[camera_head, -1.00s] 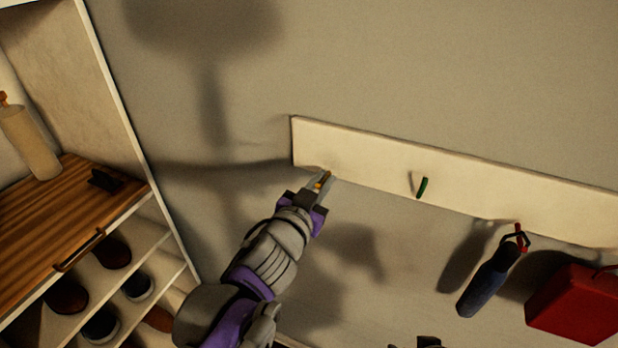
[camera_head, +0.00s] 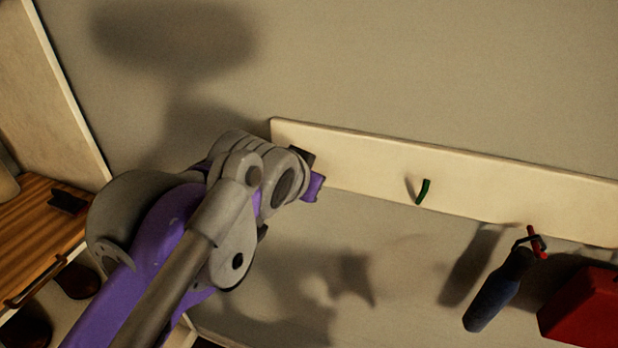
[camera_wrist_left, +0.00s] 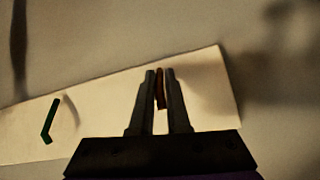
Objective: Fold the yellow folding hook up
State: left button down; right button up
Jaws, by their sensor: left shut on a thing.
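The pale hook board (camera_head: 365,182) is fixed to the wall, and it also shows in the left wrist view (camera_wrist_left: 100,108). My left gripper (camera_wrist_left: 160,74) is at the board's left end in the head view, where my own arm hides its fingers. In the left wrist view its two fingers are closed around the yellow folding hook (camera_wrist_left: 160,92), which looks orange-brown and shows as a thin strip between them. The hook is hidden in the head view. My right gripper is not in view.
A green hook (camera_head: 423,191) sticks out of the board to the right of my left gripper. A red hook (camera_head: 535,240) further right has a dark blue item (camera_head: 497,292) hanging from it. A red box-like item (camera_head: 582,308) is beside it. A wooden-topped shelf unit (camera_head: 35,225) stands at the left.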

pick_arm(q)
jog(key=shift+w+d+r+g+y+p, duration=0.1)
jog(key=shift+w+r+g+y+p, duration=0.2)
jog(key=shift+g+p, duration=0.35)
jog(key=shift+w+d+r+g+y+p, duration=0.15)
jog(key=shift+r+g+p, duration=0.2)
jog(key=shift+g+p, duration=0.25)
jog(key=shift+w+g+y+p, duration=0.25)
jog(key=shift+g+p, duration=0.7)
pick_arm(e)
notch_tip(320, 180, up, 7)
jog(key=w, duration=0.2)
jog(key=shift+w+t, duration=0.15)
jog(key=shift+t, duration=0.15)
pick_arm(q)
jog(key=c, duration=0.9)
grip_release()
jog(key=shift+f, duration=0.1)
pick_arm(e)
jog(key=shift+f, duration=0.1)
pick_arm(q)
jog(key=shift+s, duration=0.1)
jog(key=p+v, duration=0.1)
jog(key=v, duration=0.9)
jog(key=shift+r, duration=0.45)
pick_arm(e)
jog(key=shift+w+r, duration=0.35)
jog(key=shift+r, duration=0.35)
